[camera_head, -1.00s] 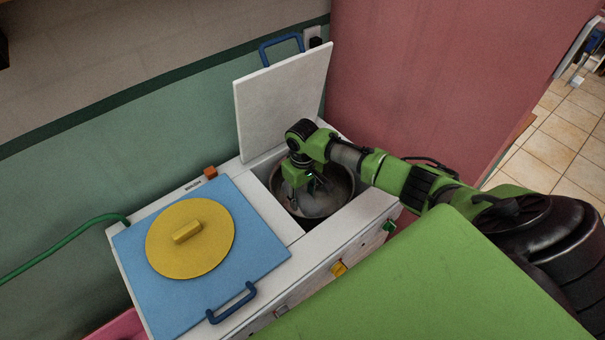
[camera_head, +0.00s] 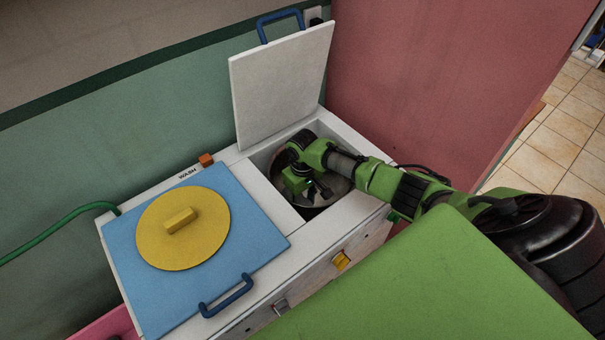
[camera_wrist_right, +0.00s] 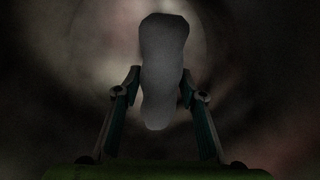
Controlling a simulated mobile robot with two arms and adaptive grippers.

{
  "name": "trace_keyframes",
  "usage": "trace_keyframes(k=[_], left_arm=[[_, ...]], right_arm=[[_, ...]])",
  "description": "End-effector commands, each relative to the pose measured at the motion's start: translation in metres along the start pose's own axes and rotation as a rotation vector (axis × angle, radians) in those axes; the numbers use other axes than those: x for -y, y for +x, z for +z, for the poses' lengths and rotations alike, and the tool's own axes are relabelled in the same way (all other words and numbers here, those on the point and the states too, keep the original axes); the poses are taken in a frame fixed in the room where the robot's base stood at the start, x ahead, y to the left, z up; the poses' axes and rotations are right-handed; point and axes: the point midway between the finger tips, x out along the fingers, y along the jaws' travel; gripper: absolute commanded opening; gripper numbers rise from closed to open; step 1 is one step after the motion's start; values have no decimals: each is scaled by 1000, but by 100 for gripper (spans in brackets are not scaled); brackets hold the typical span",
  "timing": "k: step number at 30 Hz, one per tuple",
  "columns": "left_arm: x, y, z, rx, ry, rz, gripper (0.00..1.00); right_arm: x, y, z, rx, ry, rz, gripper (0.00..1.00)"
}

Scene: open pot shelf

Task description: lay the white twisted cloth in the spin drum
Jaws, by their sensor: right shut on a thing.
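The white twisted cloth (camera_wrist_right: 162,85) shows in the right wrist view as a dim, pale, lumpy roll, upright in the picture between the two fingers. My right gripper (camera_head: 318,191) is shut on it and reaches down into the spin drum (camera_head: 340,186). The round metal drum sits in the square opening at the right of the washer. In the head view the arm and gripper hide much of the drum, and the cloth cannot be made out. The dark drum wall surrounds the cloth in the wrist view; contact with the bottom cannot be told. My left gripper is out of view.
The white spin lid (camera_head: 282,85) stands open behind the drum. The wash side has a blue lid (camera_head: 262,238) with a yellow disc (camera_head: 190,245) on it. A green hose (camera_head: 60,225) runs left. A pink wall (camera_head: 430,80) stands close on the right.

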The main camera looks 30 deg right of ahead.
Motion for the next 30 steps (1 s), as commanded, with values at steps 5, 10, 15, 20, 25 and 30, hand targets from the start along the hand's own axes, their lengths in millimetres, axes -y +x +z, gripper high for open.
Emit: trace_keyframes(k=[5,10,15,20,25,30], left_arm=[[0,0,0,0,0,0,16],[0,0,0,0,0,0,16],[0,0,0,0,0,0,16],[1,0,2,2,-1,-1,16],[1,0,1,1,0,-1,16],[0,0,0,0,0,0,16]], right_arm=[[0,-1,0,-1,0,0,11],[0,-1,0,-1,0,0,57],[0,0,0,-1,0,0,57],[0,-4,0,0,0,0,57],[-1,-28,-1,-4,0,1,57],[-1,-66,-1,-5,-1,2,57]])
